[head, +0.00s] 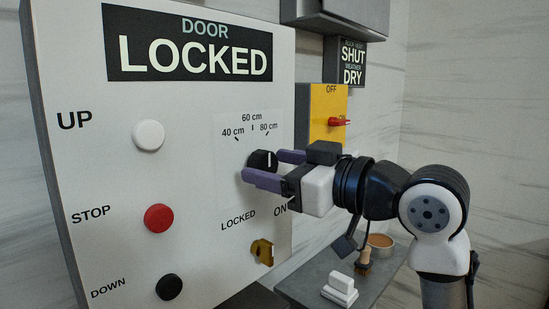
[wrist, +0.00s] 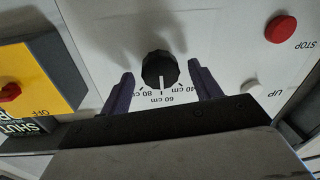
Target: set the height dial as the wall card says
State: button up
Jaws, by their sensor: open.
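The height dial (head: 262,161) is a black knob with a white pointer line on the white panel, below marks for 40, 60 and 80 cm. In the wrist view, which is upside down, the dial (wrist: 160,69) has its line pointing about at the 60 cm mark. My gripper (head: 263,166) is open, its purple fingers reaching toward the panel on either side of the dial. In the wrist view my gripper (wrist: 160,74) shows a gap between each finger and the knob. No card giving a height is readable; a dark sign (head: 346,62) reads SHUT and DRY.
The panel (head: 190,190) also bears a white UP button (head: 149,135), red STOP button (head: 159,218), black DOWN button (head: 169,287) and a brass key switch (head: 262,251) by LOCKED. A yellow box with a red switch (head: 339,122) stands close right. A shelf (head: 312,281) holds small items below.

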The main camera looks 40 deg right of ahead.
jog(key=shift+w, duration=0.25)
jog(key=c, duration=1)
jog(key=m, duration=0.4)
jog(key=shift+f+m, duration=0.1)
jog(key=shift+m, duration=0.3)
jog(key=shift+m+t+p, duration=0.3)
jog(key=shift+m+p, duration=0.05)
jog(key=shift+m, duration=1.85)
